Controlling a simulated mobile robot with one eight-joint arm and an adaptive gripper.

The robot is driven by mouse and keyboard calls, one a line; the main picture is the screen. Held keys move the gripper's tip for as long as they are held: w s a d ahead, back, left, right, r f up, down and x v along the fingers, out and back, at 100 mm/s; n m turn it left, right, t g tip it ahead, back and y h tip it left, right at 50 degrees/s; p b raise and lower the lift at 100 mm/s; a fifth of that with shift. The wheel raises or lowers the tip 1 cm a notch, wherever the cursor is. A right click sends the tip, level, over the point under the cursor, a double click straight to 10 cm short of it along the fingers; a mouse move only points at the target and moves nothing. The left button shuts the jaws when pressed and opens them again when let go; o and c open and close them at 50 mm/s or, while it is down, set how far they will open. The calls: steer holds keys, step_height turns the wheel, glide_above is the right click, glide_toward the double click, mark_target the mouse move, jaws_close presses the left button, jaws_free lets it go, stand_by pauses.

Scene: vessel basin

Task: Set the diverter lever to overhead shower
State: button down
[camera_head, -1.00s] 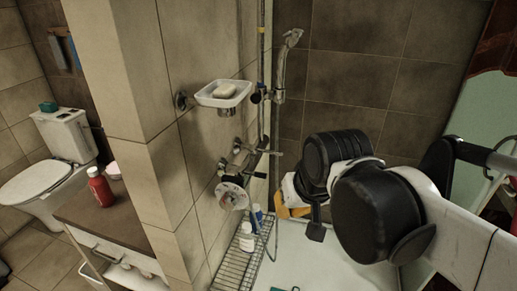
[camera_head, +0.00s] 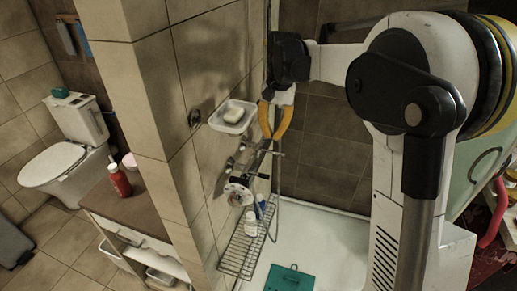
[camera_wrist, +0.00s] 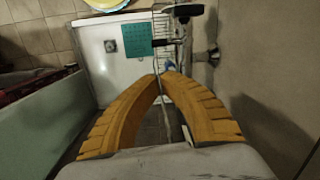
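The chrome mixer tap (camera_head: 252,163) is on the tiled wall below the soap dish, with a round disc-shaped handle (camera_head: 239,193) at its near end. A thin lever (camera_head: 274,153) sticks out from its far end, and I take this for the diverter lever. In the wrist view, the tap (camera_wrist: 181,32) is beyond the fingertips (camera_wrist: 162,76) and the lever (camera_wrist: 160,42) points left. I cannot tell whether the fingers touch anything.
The soap dish (camera_head: 233,116) with soap is close left of my gripper. A shower hose (camera_head: 276,205) hangs below it. A wire rack (camera_head: 241,252) with bottles and a teal mat (camera_head: 289,279) lie below. The white basin floor (camera_head: 325,240) is mostly clear.

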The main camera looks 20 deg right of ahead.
mark_target(256, 175)
steer(key=shift+m+g, duration=0.6)
steer(key=shift+g, duration=0.3)
steer(key=shift+w+d+f+p, duration=0.2)
steer(key=shift+w+f+p, duration=0.1)
steer(key=shift+w+p, duration=0.4)
steer(key=shift+w+d+f+p, duration=0.25)
steer(key=shift+w+p, duration=0.1)
steer(key=shift+w, duration=0.5)
steer(key=shift+w+d+f+p, duration=0.15)
steer(key=shift+w+f+p, duration=0.15)
steer(key=shift+w+p, duration=0.4)
steer(key=shift+w, duration=0.1)
steer(key=s+a+f+b, duration=0.1)
steer(key=s+f, duration=0.1)
steer(key=f, duration=0.3)
steer(key=s+a+f+b, duration=0.1)
steer(key=s+a+f, duration=0.1)
steer(key=f, duration=0.3)
steer(key=shift+s+a+f+b, duration=0.3)
steer(key=shift+s+b, duration=0.1)
steer(key=shift+s, duration=0.15)
